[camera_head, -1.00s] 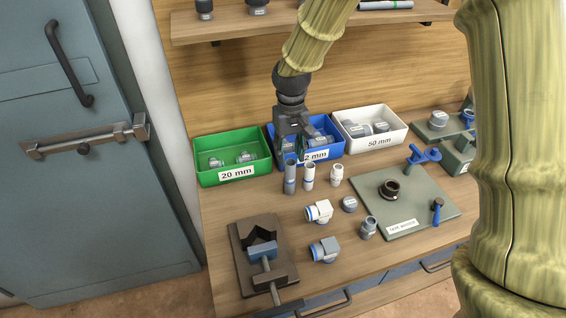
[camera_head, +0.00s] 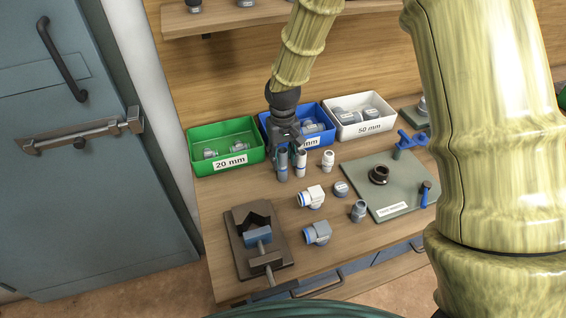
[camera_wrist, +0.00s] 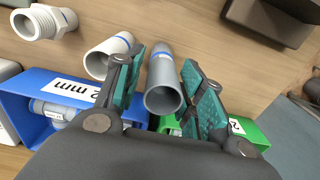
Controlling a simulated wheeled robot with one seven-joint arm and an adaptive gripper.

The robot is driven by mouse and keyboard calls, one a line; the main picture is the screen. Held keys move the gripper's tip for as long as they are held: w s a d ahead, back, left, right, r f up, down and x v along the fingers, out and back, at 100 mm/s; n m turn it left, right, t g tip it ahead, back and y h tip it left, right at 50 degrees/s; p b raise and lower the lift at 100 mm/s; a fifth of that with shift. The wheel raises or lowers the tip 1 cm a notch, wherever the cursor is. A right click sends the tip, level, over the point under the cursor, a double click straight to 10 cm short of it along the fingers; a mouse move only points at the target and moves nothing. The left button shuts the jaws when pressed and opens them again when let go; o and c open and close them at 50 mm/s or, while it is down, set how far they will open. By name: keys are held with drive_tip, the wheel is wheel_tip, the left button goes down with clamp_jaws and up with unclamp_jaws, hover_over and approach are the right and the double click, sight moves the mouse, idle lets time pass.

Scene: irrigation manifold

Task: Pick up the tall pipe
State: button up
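The tall pipe, a grey tube with a blue band (camera_head: 282,166), stands upright on the bench in front of the blue bin. In the wrist view its open grey end (camera_wrist: 163,92) lies between the two teal finger pads. My gripper (camera_head: 287,146) points down at the top of this pipe. The fingers (camera_wrist: 168,88) are open on either side of it, and I cannot tell whether either pad touches it. A shorter, whiter pipe with a blue band (camera_head: 300,164) stands close on the right; in the wrist view it (camera_wrist: 108,56) is just outside one finger.
Green (camera_head: 194,140), blue (camera_head: 318,144) and white (camera_head: 362,132) bins stand behind. A white threaded fitting (camera_head: 328,160), elbows (camera_head: 312,197) and a grey cap (camera_head: 341,188) lie to the right. A vise (camera_head: 262,258) sits in front. A test plate (camera_head: 412,178) is further right.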

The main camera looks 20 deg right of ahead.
sight(283, 165)
drive_tip(key=shift+w+f+p, duration=0.1)
drive_tip(key=shift+f+p, duration=0.45)
drive_tip(key=shift+f, duration=1.25)
drive_tip(key=shift+s+r, duration=0.15)
drive_tip(key=shift+s, duration=0.15)
drive_tip(key=shift+w+a, duration=0.15)
drive_tip(key=c, duration=0.7)
drive_tip(key=shift+c, duration=0.3)
